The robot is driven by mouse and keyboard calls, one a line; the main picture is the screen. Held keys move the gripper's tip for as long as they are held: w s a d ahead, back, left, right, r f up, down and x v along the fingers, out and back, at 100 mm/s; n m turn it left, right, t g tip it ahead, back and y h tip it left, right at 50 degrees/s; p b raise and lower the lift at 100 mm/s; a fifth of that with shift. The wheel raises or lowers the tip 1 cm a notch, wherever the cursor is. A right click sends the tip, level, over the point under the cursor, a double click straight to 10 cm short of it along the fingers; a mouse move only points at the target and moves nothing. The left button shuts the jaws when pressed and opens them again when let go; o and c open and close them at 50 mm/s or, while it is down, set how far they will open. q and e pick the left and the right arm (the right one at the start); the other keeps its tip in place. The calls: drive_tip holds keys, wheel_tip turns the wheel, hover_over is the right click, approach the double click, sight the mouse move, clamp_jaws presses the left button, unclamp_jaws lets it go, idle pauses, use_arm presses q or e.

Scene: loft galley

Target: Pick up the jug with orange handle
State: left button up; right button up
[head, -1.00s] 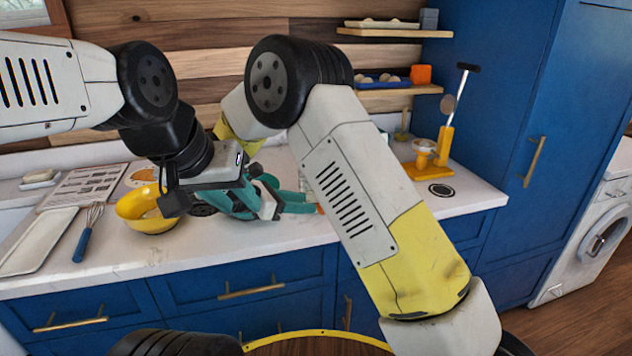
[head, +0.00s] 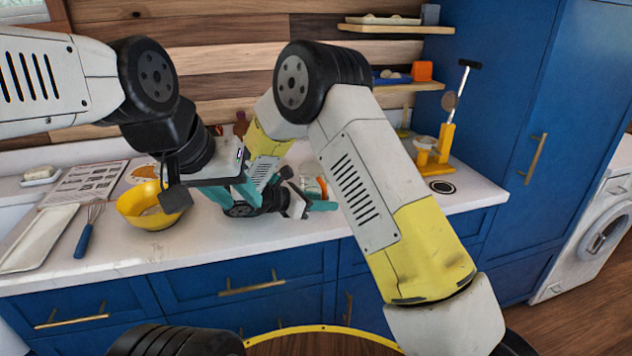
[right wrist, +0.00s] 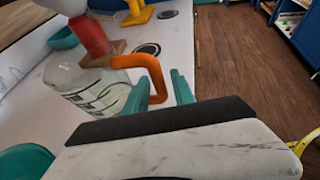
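The jug (right wrist: 88,92) has a clear body with dark markings and an orange handle (right wrist: 152,68). It stands on the white counter in the right wrist view. In the head view a part of the jug (head: 311,187) shows behind my right gripper. My right gripper (right wrist: 158,93) is open, with its teal fingertips on either side of the lower handle; I cannot tell whether they touch it.
The yellow bowl (head: 148,208), a whisk (head: 88,230) and a white tray (head: 38,240) are on the left of the counter. A red object (right wrist: 92,38) stands close to the jug. A yellow stand (head: 440,155) is at the back right. The front counter strip is clear.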

clamp_jaws()
idle(1.2)
